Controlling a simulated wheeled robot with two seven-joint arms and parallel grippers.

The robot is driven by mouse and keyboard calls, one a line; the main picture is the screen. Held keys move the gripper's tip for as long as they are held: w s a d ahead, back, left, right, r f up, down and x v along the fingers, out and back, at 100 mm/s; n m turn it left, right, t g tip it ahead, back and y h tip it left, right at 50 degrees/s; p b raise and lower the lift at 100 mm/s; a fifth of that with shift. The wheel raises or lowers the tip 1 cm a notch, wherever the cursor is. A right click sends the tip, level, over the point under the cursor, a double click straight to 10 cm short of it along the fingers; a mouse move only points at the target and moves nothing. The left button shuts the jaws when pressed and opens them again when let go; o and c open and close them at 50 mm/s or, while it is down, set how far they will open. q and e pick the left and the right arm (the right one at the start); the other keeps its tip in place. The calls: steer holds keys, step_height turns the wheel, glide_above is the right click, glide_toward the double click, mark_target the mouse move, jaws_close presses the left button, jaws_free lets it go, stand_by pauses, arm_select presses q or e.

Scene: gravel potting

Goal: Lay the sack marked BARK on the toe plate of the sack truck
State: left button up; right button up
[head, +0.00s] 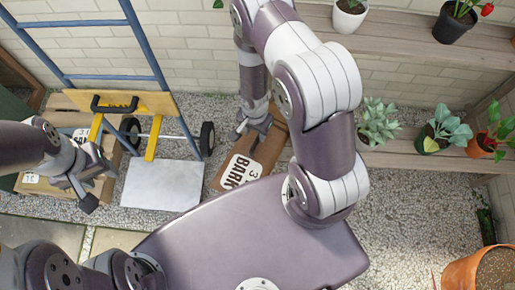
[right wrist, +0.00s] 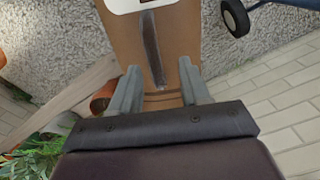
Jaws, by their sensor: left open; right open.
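The sack marked BARK (head: 238,174) is brown with a white label and lies on the gravel to the right of the sack truck. My right gripper (head: 254,130) is open at the sack's far end. In the right wrist view the open fingers (right wrist: 158,90) reach over the sack (right wrist: 175,45); I cannot tell whether they touch it. The sack truck has a blue frame (head: 152,45), black wheels and a bare grey toe plate (head: 160,186) flat near the ground. My left gripper (head: 98,190) is open and empty, left of the toe plate. My right arm hides part of the sack.
Other boxes or sacks with labels (head: 36,182) are at the left behind my left arm. Wooden shelves with potted plants (head: 438,130) stand at the right, and a terracotta pot (head: 480,272) is at the lower right. Gravel (head: 400,215) is open at the right.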

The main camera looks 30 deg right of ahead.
mark_target(257, 138)
steer(key=f, duration=0.1)
steer(key=f+b, duration=0.1)
steer(key=f, duration=0.1)
steer(key=f+b, duration=0.1)
steer(key=f, duration=0.1)
steer(key=shift+s+d, duration=0.25)
steer(key=shift+d, duration=0.05)
jaws_close()
stand_by(1.0)
